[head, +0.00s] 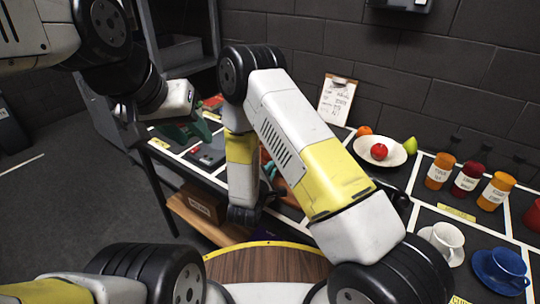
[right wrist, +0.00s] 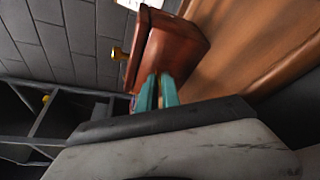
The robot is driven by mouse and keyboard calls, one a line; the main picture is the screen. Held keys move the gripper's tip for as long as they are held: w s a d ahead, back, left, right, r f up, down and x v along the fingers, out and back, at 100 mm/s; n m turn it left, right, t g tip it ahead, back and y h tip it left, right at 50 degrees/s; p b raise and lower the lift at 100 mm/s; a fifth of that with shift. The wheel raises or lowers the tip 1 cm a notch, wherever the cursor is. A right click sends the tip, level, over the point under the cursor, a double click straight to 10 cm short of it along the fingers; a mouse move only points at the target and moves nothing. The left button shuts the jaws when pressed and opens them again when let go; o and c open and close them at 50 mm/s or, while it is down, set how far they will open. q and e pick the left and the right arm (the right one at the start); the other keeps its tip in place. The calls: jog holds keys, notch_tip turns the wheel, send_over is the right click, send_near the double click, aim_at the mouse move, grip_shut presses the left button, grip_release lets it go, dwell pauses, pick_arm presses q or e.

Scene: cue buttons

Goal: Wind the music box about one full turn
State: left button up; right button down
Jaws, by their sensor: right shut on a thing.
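The music box is a reddish-brown wooden box (right wrist: 178,50) with a small brass crank or knob (right wrist: 118,53) on its left side in the right wrist view. My right gripper (right wrist: 158,90) has its teal fingers shut on the near end of the box, which looks tilted in this view. In the head view my right arm hides most of the box; only a brown piece (head: 286,192) shows beside the teal fingertips (head: 265,165). My left gripper (head: 185,105) is at the upper left, away from the box, and its finger opening is unclear.
On the table, a white bowl with fruit (head: 380,150), several labelled jars (head: 467,178), a white cup (head: 445,238) and a blue cup (head: 503,268) stand to the right. A clipboard (head: 337,97) leans on the wall. A dark green object (head: 180,132) lies near my left gripper.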

jog(key=m, duration=0.1)
jog(key=m+t, duration=0.1)
jog(key=m, duration=0.1)
jog(key=m+t, duration=0.1)
jog(key=shift+d+f+m, duration=0.1)
jog(key=shift+f+m, duration=0.15)
jog(key=shift+m, duration=0.15)
dwell(0.5)
jog(key=c, duration=1.6)
grip_release()
jog(key=shift+c, duration=0.2)
